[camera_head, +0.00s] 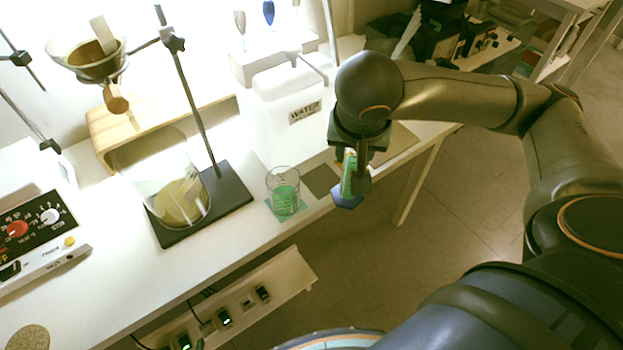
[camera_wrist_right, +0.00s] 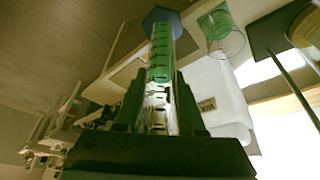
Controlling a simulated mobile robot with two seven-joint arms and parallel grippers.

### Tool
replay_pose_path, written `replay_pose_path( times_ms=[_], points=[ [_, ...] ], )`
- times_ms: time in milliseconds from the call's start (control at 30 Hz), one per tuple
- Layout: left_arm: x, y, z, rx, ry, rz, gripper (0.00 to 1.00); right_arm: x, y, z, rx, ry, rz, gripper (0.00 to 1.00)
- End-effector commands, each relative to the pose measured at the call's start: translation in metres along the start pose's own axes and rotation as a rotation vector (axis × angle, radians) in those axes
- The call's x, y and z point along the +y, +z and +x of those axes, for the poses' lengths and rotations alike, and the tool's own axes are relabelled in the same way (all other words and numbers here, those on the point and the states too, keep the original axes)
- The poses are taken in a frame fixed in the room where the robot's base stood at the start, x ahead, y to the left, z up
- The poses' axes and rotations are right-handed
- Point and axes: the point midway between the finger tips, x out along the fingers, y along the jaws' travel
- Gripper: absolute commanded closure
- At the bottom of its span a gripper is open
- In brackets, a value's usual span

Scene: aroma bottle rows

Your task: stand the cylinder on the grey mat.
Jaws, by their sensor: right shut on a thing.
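The cylinder (camera_head: 348,181) is a clear graduated tube with green liquid and a blue hexagonal base. My right gripper (camera_head: 352,168) is shut on it and holds it roughly upright, base down. In the right wrist view the cylinder (camera_wrist_right: 162,55) runs out from between the fingers (camera_wrist_right: 160,112), its blue base (camera_wrist_right: 162,17) at the far end. The grey mat (camera_head: 320,181) lies bare on the white table, just left of the cylinder in the head view. The base overlaps the table's front edge in that view. My left gripper is not in view.
A beaker of green liquid (camera_head: 284,192) stands on a teal mat left of the grey mat. A larger beaker (camera_head: 170,190) stands on a dark stand base farther left. A tan mat (camera_head: 403,138) lies to the right. A WATER label (camera_head: 305,112) is behind.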

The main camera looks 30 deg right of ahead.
Motion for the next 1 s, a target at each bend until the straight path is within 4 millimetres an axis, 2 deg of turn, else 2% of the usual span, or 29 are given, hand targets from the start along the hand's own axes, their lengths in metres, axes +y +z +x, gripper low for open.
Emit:
replay_pose_path(
  times_ms=[167,533,600,733,1000],
  points=[
    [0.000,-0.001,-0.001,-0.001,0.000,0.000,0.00,-0.004,-0.008,0.008,0.000,0.004,0.008,1.00],
    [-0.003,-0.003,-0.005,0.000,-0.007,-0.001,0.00,-0.040,-0.062,0.070,-0.001,0.005,0.008,1.00],
    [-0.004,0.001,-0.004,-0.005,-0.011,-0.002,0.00,-0.044,-0.064,0.090,-0.003,0.006,0.006,1.00],
    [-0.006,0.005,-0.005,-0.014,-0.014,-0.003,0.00,-0.052,-0.071,0.116,0.000,0.004,0.005,1.00],
    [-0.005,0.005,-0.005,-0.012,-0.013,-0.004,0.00,-0.059,-0.076,0.136,0.001,0.002,0.004,1.00]
  ],
)
